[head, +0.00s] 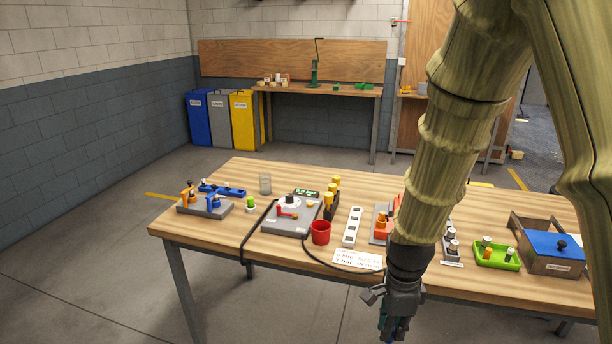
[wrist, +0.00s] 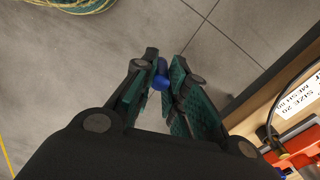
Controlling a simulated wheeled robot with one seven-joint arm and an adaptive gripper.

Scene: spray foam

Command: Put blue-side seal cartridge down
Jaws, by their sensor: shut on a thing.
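My gripper (head: 396,324) hangs in front of the table's near edge, over the floor in the head view. In the wrist view my gripper (wrist: 163,82) has its two green-padded fingers closed on a small blue cylinder (wrist: 161,76), which I take to be the blue-side seal cartridge. Only its blue part shows between the fingertips; the rest is hidden by the fingers. In the head view the cartridge cannot be made out clearly. Grey concrete floor lies beneath it in the wrist view.
The wooden table (head: 205,227) holds a grey fixture with a red handle (head: 285,217), a red cup (head: 321,233), a white holed strip (head: 352,226), a green tray (head: 512,262) with several cylinders, and a blue-lidded wooden box (head: 535,265). A dark cable hangs over the front edge.

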